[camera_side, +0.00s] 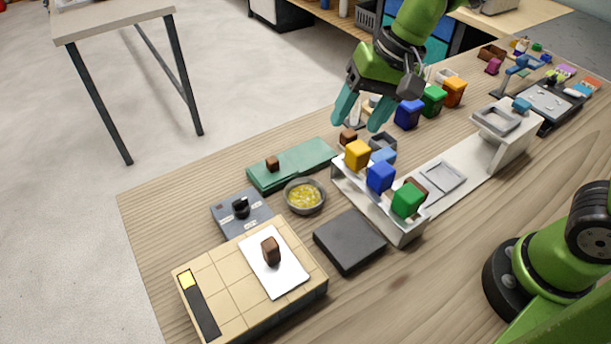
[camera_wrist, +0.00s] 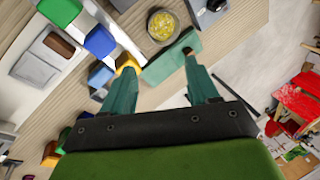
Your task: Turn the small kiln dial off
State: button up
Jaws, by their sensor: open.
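The kiln dial is a black knob (camera_side: 240,207) on a blue-grey control plate (camera_side: 257,221) at the left of the table in the side view. In the wrist view a dark knob (camera_wrist: 215,5) shows at the top edge, partly cut off. The marks on the plate are too small to read. My gripper (camera_side: 358,117) is open and empty, raised above the table behind the white rack, well to the right of the dial. Its teal fingers (camera_wrist: 163,92) also show apart in the wrist view.
A tan tiled block (camera_side: 237,312) with a white sheet and brown piece stands in front of the plate. A bowl of yellow bits (camera_side: 305,196), a green board (camera_side: 294,163), a dark slab (camera_side: 350,241) and a white rack (camera_side: 398,229) with coloured blocks are nearby.

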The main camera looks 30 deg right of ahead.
jog(key=shift+s+d+r+t, duration=0.15)
jog(key=shift+s+d+r, duration=0.15)
jog(key=shift+d, duration=0.25)
jog(key=shift+s+d+r+t, duration=0.2)
jog(key=shift+s+d+r, duration=0.05)
jog(key=shift+d, duration=0.25)
jog(key=shift+s+d+r+t, duration=0.15)
jog(key=shift+s+d+r, duration=0.15)
jog(key=shift+d, duration=0.25)
jog(key=s+d+r+t+h, duration=0.1)
jog(key=s+d+t, duration=0.2)
jog(key=s+d, duration=0.5)
jog(key=shift+s+d+r+n+t, duration=0.4)
jog(key=shift+s, duration=0.05)
